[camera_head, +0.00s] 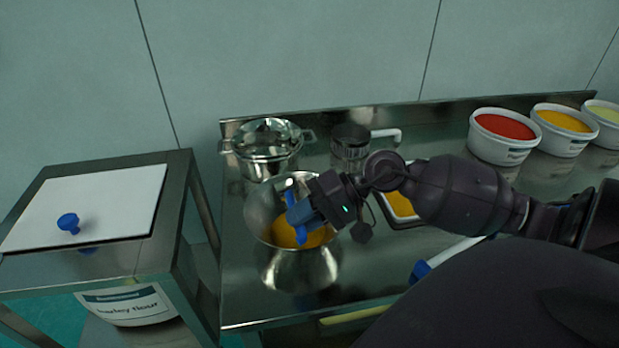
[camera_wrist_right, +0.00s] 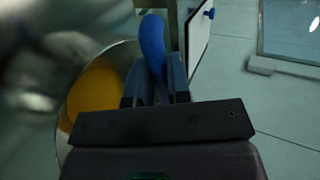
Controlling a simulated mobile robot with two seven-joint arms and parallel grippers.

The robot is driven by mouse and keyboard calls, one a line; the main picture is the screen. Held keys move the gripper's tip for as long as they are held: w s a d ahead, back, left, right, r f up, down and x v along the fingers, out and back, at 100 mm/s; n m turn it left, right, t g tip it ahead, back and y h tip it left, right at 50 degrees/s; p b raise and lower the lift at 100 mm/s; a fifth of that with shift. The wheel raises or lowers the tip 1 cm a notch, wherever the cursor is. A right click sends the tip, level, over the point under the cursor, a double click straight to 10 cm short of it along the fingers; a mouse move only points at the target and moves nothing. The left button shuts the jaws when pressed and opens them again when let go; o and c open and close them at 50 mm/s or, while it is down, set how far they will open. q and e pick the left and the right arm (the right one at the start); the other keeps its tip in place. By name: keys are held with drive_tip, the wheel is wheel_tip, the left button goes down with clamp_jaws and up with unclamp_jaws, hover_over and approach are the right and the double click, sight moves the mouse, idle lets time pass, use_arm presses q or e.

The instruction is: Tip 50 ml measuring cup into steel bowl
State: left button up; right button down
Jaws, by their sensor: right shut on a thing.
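The steel bowl (camera_head: 302,268) stands on the steel table with orange-yellow powder (camera_head: 285,236) inside. My right gripper (camera_head: 302,213) is over the bowl and shut on a blue measuring cup (camera_head: 290,197). The cup's size mark cannot be read, and its mouth is not clearly seen. In the right wrist view, the blue handle (camera_wrist_right: 152,42) stands up between the two fingers (camera_wrist_right: 153,88). The powder (camera_wrist_right: 95,103) shows in the bowl to the left of the fingers. Whether anything is in the cup cannot be told. My left gripper is not in view.
White tubs (camera_head: 500,148) of coloured powder line the back right. A tray (camera_head: 398,205) lies partly behind my arm. A blue knobbed item (camera_head: 68,222) sits on the left stand's white board (camera_head: 110,200).

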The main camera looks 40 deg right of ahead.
drive_tip(key=r+h+p, duration=0.1)
drive_tip(key=g+h+p, duration=0.1)
drive_tip(key=p, duration=0.1)
drive_tip(key=shift+w+a+r+h, duration=0.15)
drive_tip(key=shift+a+r+h, duration=0.1)
drive_tip(key=shift+r+h, duration=0.1)
drive_tip(key=h+p, duration=0.1)
drive_tip(key=g+h+p, duration=0.1)
drive_tip(key=shift+w+a+r+g+p, duration=0.1)
drive_tip(key=shift+a+r+g+p, duration=0.1)
drive_tip(key=shift+g+p, duration=0.15)
drive_tip(key=shift+f+h+p, duration=0.1)
drive_tip(key=shift+h+p, duration=0.35)
drive_tip(key=shift+p, duration=0.1)
drive_tip(key=shift+a+g+h+p, duration=0.1)
drive_tip(key=shift+g+h+p, duration=0.6)
drive_tip(key=shift+p, duration=0.5)
drive_tip(key=h, duration=0.1)
drive_tip(key=g+h, duration=0.1)
drive_tip(key=h, duration=0.1)
drive_tip(key=shift+w+r+g+h, duration=0.1)
drive_tip(key=shift+r+g+h, duration=0.15)
drive_tip(key=shift+r+h, duration=0.05)
drive_tip(key=shift+r+g+h, duration=0.15)
drive_tip(key=shift+g+h, duration=0.45)
drive_tip(key=shift+h, duration=0.5)
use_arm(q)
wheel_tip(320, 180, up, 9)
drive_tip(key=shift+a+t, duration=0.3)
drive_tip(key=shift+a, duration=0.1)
